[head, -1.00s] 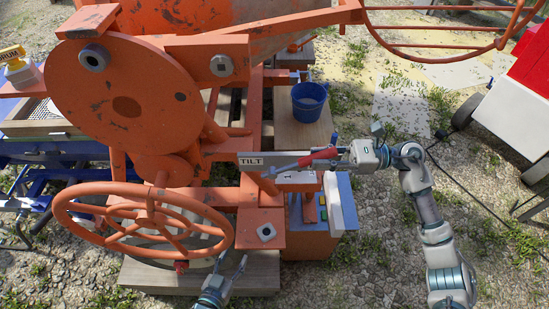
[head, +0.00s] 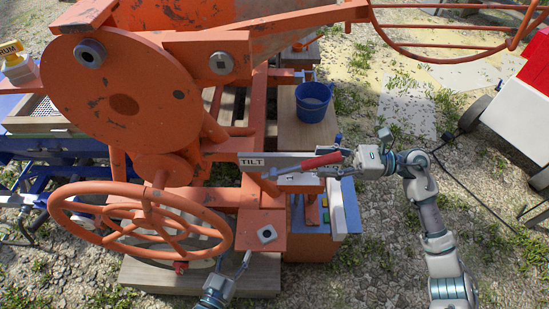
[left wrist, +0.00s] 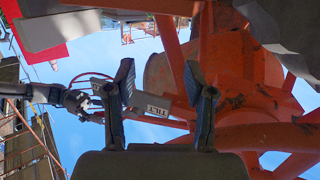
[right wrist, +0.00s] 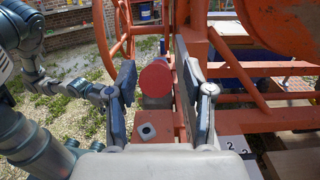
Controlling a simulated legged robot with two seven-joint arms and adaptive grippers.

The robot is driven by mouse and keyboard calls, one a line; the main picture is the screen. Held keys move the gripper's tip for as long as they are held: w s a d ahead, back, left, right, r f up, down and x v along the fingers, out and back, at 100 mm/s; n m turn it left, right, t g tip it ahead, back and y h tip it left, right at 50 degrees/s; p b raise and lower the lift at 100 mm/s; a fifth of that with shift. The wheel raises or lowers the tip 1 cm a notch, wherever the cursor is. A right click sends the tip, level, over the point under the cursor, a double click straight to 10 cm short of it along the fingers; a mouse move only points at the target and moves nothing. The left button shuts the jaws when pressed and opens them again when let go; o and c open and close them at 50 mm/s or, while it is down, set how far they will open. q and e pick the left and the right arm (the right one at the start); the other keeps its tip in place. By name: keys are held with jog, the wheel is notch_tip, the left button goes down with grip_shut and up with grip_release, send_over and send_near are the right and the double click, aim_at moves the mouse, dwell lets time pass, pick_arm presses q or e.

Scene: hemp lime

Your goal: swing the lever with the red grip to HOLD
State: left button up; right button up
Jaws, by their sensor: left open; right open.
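The lever's red grip (head: 322,160) points right from the orange machine, beside a plate marked TILT (head: 252,162). I cannot read a HOLD label in any view. My right gripper (head: 336,163) is open at the grip's outer end. In the right wrist view the round red grip end (right wrist: 157,78) shows between the spread fingers (right wrist: 158,88), nearer the left one; contact cannot be told. My left gripper (head: 241,264) is open and empty, low in front of the machine, right of the handwheel. Its spread fingers (left wrist: 160,92) show in the left wrist view, with the TILT plate (left wrist: 152,104) beyond.
The orange handwheel (head: 140,222) stands left of my left gripper. A blue bucket (head: 313,103) sits on a wooden board behind the lever. A numbered plate (head: 296,179) lies just below the grip. Open gravel surrounds my right arm; a red and white machine (head: 520,115) stands far right.

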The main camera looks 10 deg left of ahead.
pick_arm(q)
jog(key=shift+f, duration=0.1)
pick_arm(e)
jog(key=shift+d, duration=0.1)
jog(key=shift+w+d+f+b, duration=0.1)
jog(key=shift+d+b, duration=0.25)
jog(key=shift+d, duration=0.35)
pick_arm(q)
jog(key=shift+g, duration=0.3)
jog(key=shift+s+f+b, duration=0.15)
jog(key=shift+f+b, duration=0.4)
jog(key=shift+f, duration=0.5)
jog(key=shift+s+f+b, duration=0.15)
jog(key=shift+f+b, duration=0.35)
jog(key=shift+f, duration=0.5)
pick_arm(e)
jog(key=d, duration=0.7)
jog(key=shift+w+d, duration=0.15)
jog(key=shift+w, duration=0.2)
